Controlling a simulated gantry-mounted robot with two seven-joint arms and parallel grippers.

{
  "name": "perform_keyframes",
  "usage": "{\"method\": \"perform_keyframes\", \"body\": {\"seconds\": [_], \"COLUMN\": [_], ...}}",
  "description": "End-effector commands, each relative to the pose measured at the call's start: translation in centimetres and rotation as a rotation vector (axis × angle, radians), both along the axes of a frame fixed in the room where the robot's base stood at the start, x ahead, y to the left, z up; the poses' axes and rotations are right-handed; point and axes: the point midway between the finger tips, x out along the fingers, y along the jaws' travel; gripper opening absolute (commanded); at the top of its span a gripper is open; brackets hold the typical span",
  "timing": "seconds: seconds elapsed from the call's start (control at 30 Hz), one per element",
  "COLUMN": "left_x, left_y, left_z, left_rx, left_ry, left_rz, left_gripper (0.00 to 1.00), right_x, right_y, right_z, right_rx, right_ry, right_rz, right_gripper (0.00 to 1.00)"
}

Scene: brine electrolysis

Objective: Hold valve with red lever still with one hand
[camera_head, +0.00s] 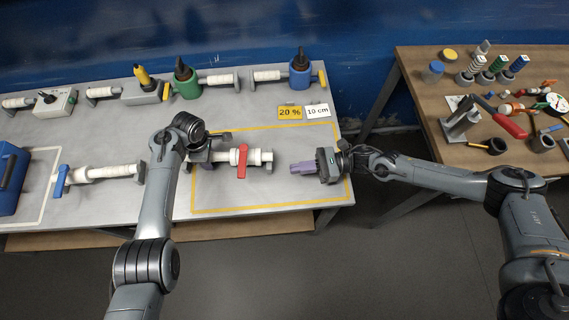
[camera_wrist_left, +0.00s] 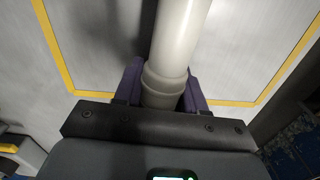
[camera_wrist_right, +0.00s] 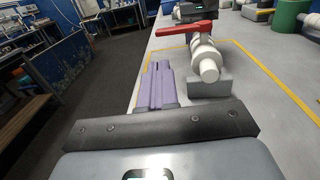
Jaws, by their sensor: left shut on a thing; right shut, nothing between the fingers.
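The white valve with a red lever (camera_head: 242,160) lies inside the yellow outline on the grey table. In the right wrist view its red lever (camera_wrist_right: 186,31) and round white pipe end (camera_wrist_right: 208,68) face me, beside a grey support block (camera_wrist_right: 210,88). My left gripper (camera_head: 199,155) is shut on the left end of the valve's white pipe; the left wrist view shows the pipe (camera_wrist_left: 178,45) between its purple fingers (camera_wrist_left: 163,92). My right gripper (camera_head: 299,167) is shut and empty, to the right of the valve and apart from it.
Another white valve with a blue lever (camera_head: 100,174) lies left of my left arm. A wooden table (camera_head: 420,100) with tools is at right.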

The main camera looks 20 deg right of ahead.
Motion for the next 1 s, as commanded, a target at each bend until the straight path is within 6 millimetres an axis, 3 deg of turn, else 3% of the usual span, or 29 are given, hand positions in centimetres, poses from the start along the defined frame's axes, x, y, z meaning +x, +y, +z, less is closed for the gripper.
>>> {"method": "perform_keyframes", "body": {"seconds": [0.43,0.47,0.63,1.0], "left_x": [0.06,0.06,0.05,0.02], "left_y": [0.02,0.02,0.02,0.00], "left_z": [0.08,0.08,0.06,0.20], "left_rx": [0.000,0.000,0.000,0.000], "left_ry": [-0.001,-0.001,-0.001,0.000], "left_rz": [0.000,0.000,0.000,0.000], "left_gripper": [0.00,0.41,0.68,0.70], "right_x": [-0.39,-0.38,-0.38,-0.36], "right_y": [-1.01,-1.01,-1.01,-1.00], "right_z": [0.02,0.02,0.01,0.00], "right_rx": [0.000,0.000,0.000,-0.001], "right_ry": [0.000,0.000,0.000,0.000], "right_rz": [-0.001,-0.001,-0.001,-0.001], "right_gripper": [0.00,0.00,0.00,0.00]}}
